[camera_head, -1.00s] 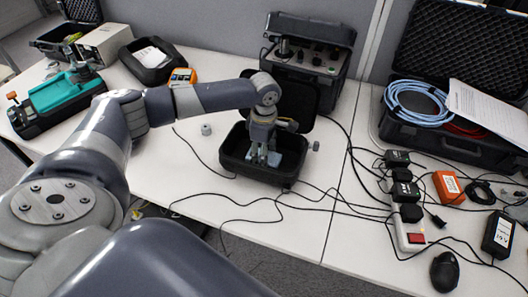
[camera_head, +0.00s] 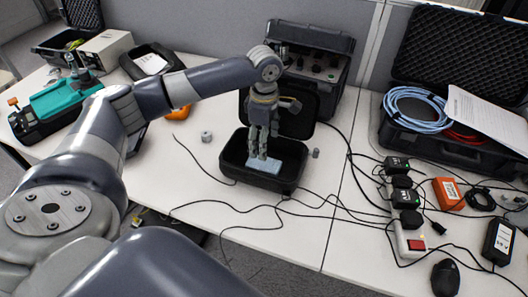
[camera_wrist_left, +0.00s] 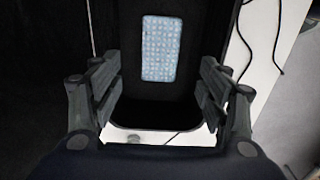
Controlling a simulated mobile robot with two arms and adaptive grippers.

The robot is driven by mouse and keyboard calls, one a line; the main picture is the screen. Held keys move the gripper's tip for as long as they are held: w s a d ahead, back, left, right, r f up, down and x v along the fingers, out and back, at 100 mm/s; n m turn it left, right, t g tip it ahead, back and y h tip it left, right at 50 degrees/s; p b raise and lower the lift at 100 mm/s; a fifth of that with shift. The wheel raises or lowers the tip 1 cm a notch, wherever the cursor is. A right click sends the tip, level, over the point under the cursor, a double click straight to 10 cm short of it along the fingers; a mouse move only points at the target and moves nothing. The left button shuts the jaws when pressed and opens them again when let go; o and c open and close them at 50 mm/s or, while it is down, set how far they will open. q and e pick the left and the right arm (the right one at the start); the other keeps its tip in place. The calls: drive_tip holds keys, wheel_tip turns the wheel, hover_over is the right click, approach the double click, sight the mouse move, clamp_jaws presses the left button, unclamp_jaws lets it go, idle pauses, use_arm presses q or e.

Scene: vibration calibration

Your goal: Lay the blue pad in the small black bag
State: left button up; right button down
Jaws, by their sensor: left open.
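The blue pad (camera_head: 264,165) lies flat inside the open small black bag (camera_head: 283,184) on the table. In the left wrist view the pad (camera_wrist_left: 161,48) is a textured light blue rectangle on the dark floor of the bag (camera_wrist_left: 193,110). My left gripper (camera_head: 260,150) is above the pad with its fingers pointing down. In the left wrist view the left gripper (camera_wrist_left: 160,95) is open and empty, its fingers wide apart with the pad beyond them. My right gripper is in neither view.
Small grey metal pieces stand left (camera_head: 206,136) and right (camera_head: 316,153) of the bag. Black cables (camera_head: 335,210) run across the table in front. A large black control case (camera_head: 310,65) stands behind the bag. A power strip (camera_head: 408,240) and orange box (camera_head: 448,192) are at right.

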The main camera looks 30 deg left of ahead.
use_arm(q)
wheel_tip(320, 180, up, 4)
drive_tip(key=shift+f, duration=0.2)
idle(0.5)
